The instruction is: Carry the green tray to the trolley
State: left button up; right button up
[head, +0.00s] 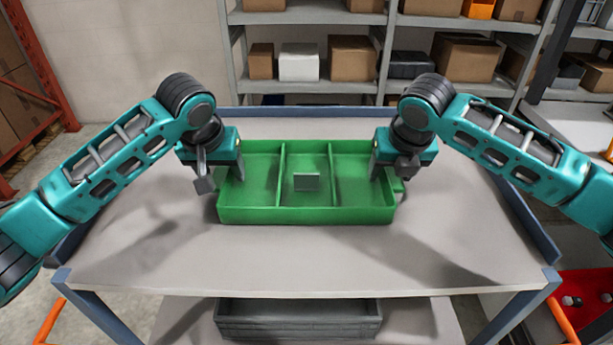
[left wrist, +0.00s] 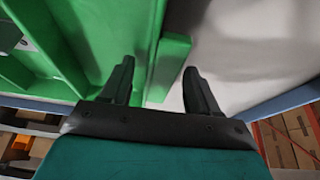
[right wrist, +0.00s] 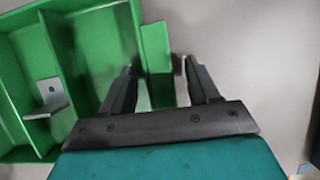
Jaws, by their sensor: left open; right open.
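The green tray (head: 305,214) lies on the grey table, with two dividers making three compartments. A small grey bracket-like piece (head: 307,182) stands in its middle compartment. My left gripper (head: 222,180) is open at the tray's left end. In the left wrist view, its fingers (left wrist: 160,68) are apart on either side of the tray's green end wall and tab (left wrist: 170,62). My right gripper (head: 390,178) is open at the right end. In the right wrist view, its fingers (right wrist: 160,68) stand either side of a green end tab (right wrist: 155,45). I cannot identify the trolley.
The table (head: 300,258) is clear in front of the tray, with a raised blue rim at its back and sides. A grey crate (head: 298,322) sits below it. Shelves with boxes (head: 354,58) stand behind. A red surface (head: 590,290) shows at the lower right.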

jog(key=shift+r, duration=0.1)
pick_arm(q)
jog(key=v, duration=1.1)
jog(key=shift+s+r, duration=0.25)
jog(key=shift+r, duration=0.1)
pick_arm(e)
jog(key=v, duration=1.2)
